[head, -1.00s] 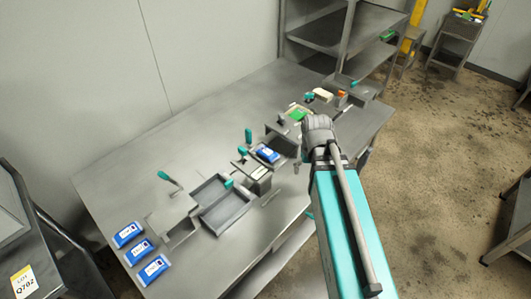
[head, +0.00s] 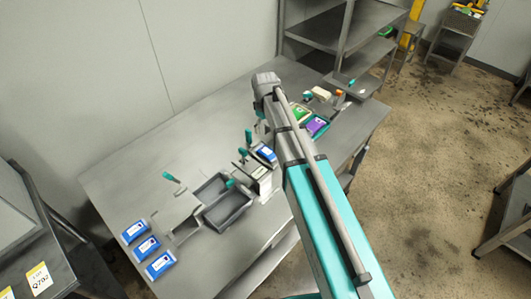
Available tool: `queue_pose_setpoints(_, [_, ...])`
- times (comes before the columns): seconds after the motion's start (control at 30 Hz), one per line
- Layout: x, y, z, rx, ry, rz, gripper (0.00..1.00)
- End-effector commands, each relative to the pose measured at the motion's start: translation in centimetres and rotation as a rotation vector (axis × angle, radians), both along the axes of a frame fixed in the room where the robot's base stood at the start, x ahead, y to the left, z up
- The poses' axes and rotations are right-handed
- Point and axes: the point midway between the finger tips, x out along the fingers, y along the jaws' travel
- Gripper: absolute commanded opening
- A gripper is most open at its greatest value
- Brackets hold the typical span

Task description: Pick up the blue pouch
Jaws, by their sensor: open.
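Several blue pouches with white labels are in view. Three lie in a slanted row at the table's near left corner: a far one (head: 134,231), a middle one (head: 146,248) and a near one (head: 160,265). Another blue pouch (head: 265,154) lies in the fixture area at mid-table, close to my arm and partly covered by it. My arm reaches in from the lower right and ends in view at a grey joint over the table. My gripper cannot be made out; it is hidden behind or below the arm.
A grey open tray (head: 222,204) stands mid-table beside fixtures with teal handles. A green pouch (head: 301,115) and a purple pouch (head: 316,126) lie right of my arm. A metal shelf (head: 345,30) stands behind. The table's back left is clear.

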Motion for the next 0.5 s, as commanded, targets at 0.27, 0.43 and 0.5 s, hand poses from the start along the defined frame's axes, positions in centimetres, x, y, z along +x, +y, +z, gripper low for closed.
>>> queue_pose_setpoints(0.27, [0.0, 0.0, -0.6, 0.000, 0.000, -0.001, 1.00])
queue_pose_setpoints(0.43, [0.0, 0.0, -1.8, 0.000, 0.000, -0.001, 1.00])
queue_pose_setpoints(0.5, [0.0, 0.0, -2.4, 0.000, 0.000, -0.001, 1.00])
